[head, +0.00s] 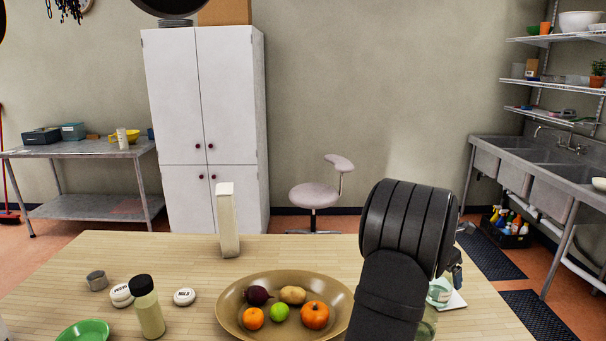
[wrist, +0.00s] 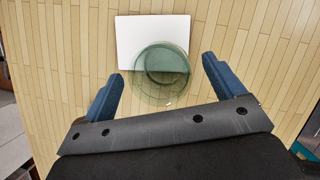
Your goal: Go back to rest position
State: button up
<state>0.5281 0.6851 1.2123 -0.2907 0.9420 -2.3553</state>
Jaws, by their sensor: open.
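My gripper (wrist: 162,70) is open in the wrist view, its two blue fingers spread apart. A clear greenish round glass vessel (wrist: 163,72) shows below and between the fingers, partly over a white sheet (wrist: 130,35) on the table. I see no finger contact with it. In the head view my dark arm covers most of the gripper; the glass vessel (head: 440,291) and the sheet (head: 457,301) show partly at its right side.
On the wooden table (head: 180,255) stand a brown bowl (head: 232,318) of fruit and vegetables, a black-capped bottle (head: 149,312), round white-lidded items (head: 185,297), a metal cup (head: 97,281), a green bowl (head: 84,332) and a tall white carton (head: 228,222). The back of the table is mostly clear.

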jog(key=v, duration=0.9)
jog(key=x, duration=1.2)
jog(key=shift+f, duration=0.1)
jog(key=s+d+r, duration=0.5)
jog(key=s+r, duration=0.5)
jog(key=r, duration=0.1)
jog(key=s+d+f+m+g, duration=0.1)
jog(key=s+d+m, duration=0.2)
jog(key=s, duration=0.6)
jog(key=s+d+m+g, duration=0.2)
jog(key=s+d+m, duration=0.15)
jog(key=s, duration=0.65)
jog(key=shift+w+a+f, duration=0.2)
jog(key=shift+w+f, duration=0.25)
jog(key=shift+w, duration=0.25)
jog(key=shift+w+a+f, duration=0.2)
jog(key=shift+w+f, duration=0.25)
jog(key=shift+w, duration=0.25)
jog(key=shift+w+a+f, duration=0.25)
jog(key=shift+w+f, duration=0.15)
jog(key=shift+w, duration=0.3)
